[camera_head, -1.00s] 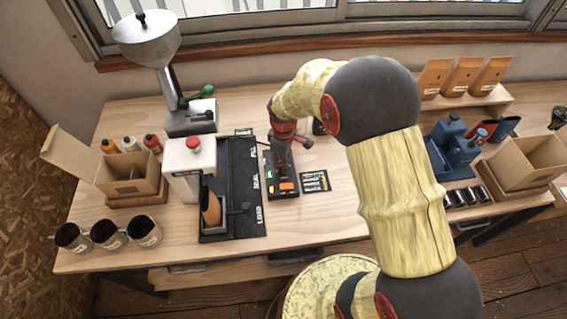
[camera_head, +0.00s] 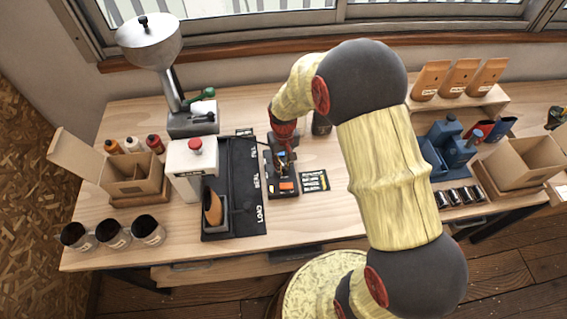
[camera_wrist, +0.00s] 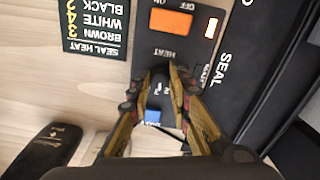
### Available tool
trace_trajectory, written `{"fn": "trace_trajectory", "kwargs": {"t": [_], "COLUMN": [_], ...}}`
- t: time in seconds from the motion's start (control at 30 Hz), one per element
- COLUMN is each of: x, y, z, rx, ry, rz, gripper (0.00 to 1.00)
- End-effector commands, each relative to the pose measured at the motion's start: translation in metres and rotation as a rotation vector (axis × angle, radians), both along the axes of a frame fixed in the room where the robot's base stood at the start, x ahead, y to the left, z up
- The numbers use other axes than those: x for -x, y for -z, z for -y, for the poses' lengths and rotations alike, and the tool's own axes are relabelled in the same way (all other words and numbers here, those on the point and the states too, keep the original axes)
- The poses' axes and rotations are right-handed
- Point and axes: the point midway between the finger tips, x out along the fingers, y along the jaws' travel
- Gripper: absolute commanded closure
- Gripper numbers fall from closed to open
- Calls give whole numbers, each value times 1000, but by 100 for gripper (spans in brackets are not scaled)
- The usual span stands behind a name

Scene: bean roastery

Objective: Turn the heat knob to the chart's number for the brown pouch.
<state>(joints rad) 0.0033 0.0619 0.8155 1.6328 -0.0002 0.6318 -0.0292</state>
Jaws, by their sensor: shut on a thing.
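The heat control panel (camera_wrist: 172,52) has an orange switch (camera_wrist: 171,22) and the word HEAT above the dark knob (camera_wrist: 158,88). My gripper (camera_wrist: 165,82) is shut on the knob, one finger on each side; the fingers hide part of it and its scale, so I cannot tell its setting. In the head view my gripper (camera_head: 282,163) is over the panel. The seal heat chart (camera_wrist: 95,25) lies beside the panel, upside down in the wrist view; its BROWN row appears to read 3. A brown pouch (camera_head: 213,208) stands in the sealing machine (camera_head: 195,165).
Behind are a grinder (camera_head: 190,120) and several orange-brown pouches (camera_head: 461,78) on a shelf.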

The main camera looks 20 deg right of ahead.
Motion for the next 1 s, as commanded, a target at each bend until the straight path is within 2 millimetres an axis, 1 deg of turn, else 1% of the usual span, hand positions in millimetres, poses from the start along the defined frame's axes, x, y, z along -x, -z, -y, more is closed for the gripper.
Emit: {"fn": "trace_trajectory", "kwargs": {"t": [0.23, 0.73, 0.77, 1.0], "x": [0, 0, 0, 0], "y": [0, 0, 0, 0], "z": [0, 0, 0, 0], "rx": [0, 0, 0, 0], "ry": [75, 92, 92, 92], "rz": [1, 1, 1, 1], "gripper": [100, 100, 80, 66]}}
